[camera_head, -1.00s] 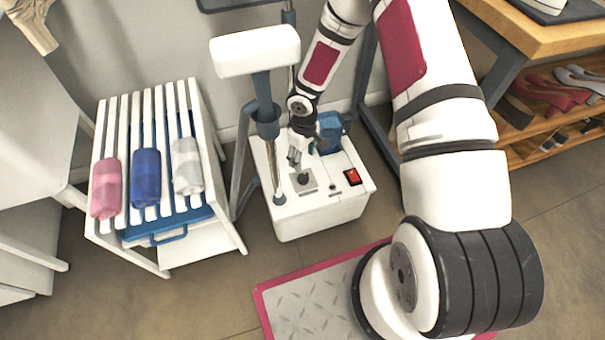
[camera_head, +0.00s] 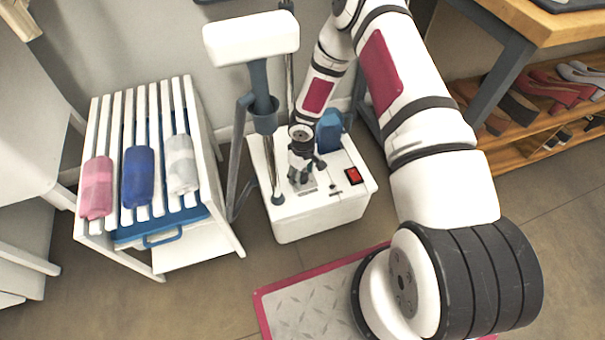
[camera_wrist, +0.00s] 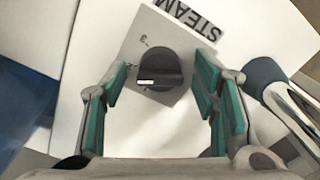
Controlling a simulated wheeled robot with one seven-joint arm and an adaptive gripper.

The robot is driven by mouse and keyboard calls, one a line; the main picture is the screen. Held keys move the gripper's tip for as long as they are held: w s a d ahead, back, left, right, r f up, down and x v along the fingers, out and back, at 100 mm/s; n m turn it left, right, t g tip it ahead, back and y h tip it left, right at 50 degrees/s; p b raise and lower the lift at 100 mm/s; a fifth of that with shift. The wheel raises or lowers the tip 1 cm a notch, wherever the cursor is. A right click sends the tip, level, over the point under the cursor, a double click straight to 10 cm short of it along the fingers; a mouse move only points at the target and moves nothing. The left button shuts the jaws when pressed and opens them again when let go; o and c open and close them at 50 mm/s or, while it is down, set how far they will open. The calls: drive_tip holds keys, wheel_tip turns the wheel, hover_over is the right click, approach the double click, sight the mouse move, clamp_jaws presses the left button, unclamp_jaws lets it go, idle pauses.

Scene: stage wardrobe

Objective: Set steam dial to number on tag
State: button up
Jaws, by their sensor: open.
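The steamer base (camera_head: 318,213) is a white box on the floor. Its dial is hidden behind my gripper (camera_head: 301,174) in the head view. In the wrist view, the black round dial (camera_wrist: 162,68) sits on a grey plate beside the word STEAM (camera_wrist: 190,17). A white mark on the dial points left in the picture; small numerals, apparently a 3 and a 2, show near its left side. My gripper (camera_wrist: 160,74) is open, with a teal-padded finger on each side of the dial. I cannot tell whether they touch it. I see no readable tag.
A red switch (camera_head: 353,175) and a blue tank (camera_head: 329,131) are on the base. A white steamer head (camera_head: 251,38) stands above on a pole (camera_head: 262,90). A slatted rack (camera_head: 205,214) with rolled cloths is left; a shoe shelf (camera_head: 540,150) is right.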

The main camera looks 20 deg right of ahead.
drive_tip(key=c, duration=1.2)
drive_tip(key=shift+n, duration=0.4)
drive_tip(key=n, duration=0.5)
drive_tip(key=shift+n, duration=0.3)
drive_tip(key=n, duration=0.5)
drive_tip(key=shift+n, duration=0.3)
drive_tip(key=o, duration=1.2)
